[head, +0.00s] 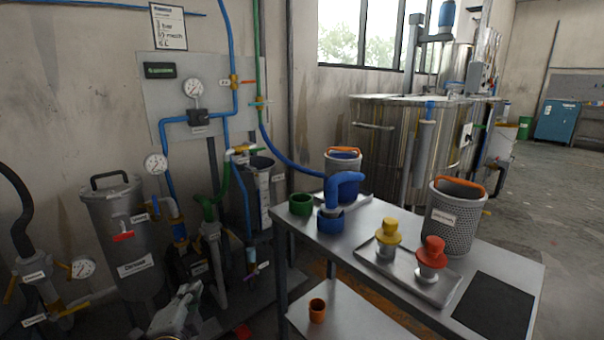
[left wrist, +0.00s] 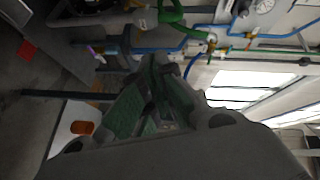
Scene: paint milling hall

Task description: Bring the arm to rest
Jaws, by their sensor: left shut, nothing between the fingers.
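My left gripper (head: 186,298) shows low in the head view, left of the steel table and in front of the pipework. In the left wrist view its green-padded fingers (left wrist: 152,85) are together with nothing held between them. The gripper is apart from the table and touches nothing that I can see. My right gripper is in neither view.
The steel table (head: 385,225) holds a perforated basket (head: 455,218), a tray (head: 408,277) with yellow and red-topped pieces, and blue and green fittings. An orange cup (head: 317,310) stands on its lower shelf. A grey filter housing (head: 115,225) and gauges stand left.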

